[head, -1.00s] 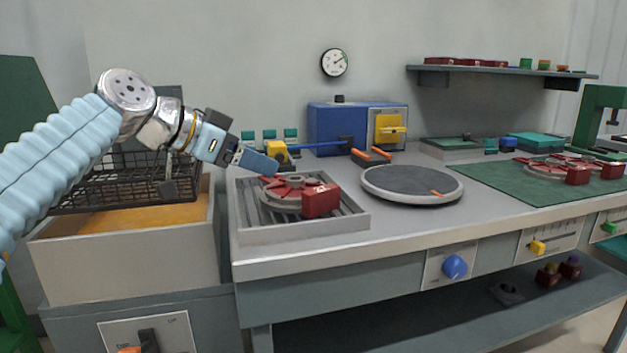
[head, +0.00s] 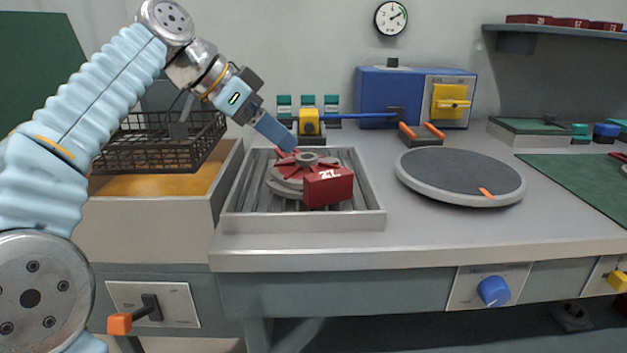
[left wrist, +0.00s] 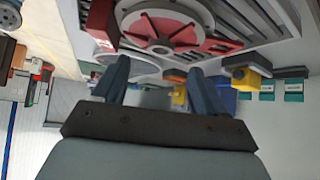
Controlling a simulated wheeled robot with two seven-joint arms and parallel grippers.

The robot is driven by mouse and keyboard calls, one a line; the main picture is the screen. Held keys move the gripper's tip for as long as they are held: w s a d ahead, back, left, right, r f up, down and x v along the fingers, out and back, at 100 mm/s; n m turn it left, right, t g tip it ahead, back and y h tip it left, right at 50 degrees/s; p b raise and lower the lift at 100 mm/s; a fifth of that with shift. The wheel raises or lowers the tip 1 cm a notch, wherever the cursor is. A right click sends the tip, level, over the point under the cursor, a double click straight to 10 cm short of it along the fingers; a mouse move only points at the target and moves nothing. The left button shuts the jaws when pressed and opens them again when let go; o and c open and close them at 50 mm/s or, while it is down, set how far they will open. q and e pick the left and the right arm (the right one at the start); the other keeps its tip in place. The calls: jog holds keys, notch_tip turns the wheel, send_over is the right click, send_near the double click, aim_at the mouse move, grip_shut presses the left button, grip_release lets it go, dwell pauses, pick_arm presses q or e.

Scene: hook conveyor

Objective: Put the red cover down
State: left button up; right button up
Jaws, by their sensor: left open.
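The red cover (head: 306,160), a spoked piece with a red block numbered 27 on its near side, sits on a grey round part in the grey slatted tray (head: 370,222) on the bench. It also shows large at the top of the left wrist view (left wrist: 160,28). My left gripper (head: 288,145) reaches in from the left, its fingertips at the far-left edge of the cover. In the left wrist view its two fingers (left wrist: 160,78) are apart with nothing visible between them. Whether a finger touches the cover is unclear. My right gripper is not in view.
A dark round turntable (head: 460,175) is right of the tray. A black wire basket (head: 150,150) stands over the wooden-topped bin at left. A yellow block with a blue rod (head: 309,121) and a blue box (head: 400,95) are behind.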

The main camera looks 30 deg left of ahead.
aim_at(307, 156)
pick_arm(q)
jog(key=x, duration=0.6)
jog(key=shift+w+r+b, duration=0.1)
jog(key=shift+b, duration=0.25)
jog(key=shift+c, duration=0.5)
grip_shut()
jog(key=shift+r, duration=0.1)
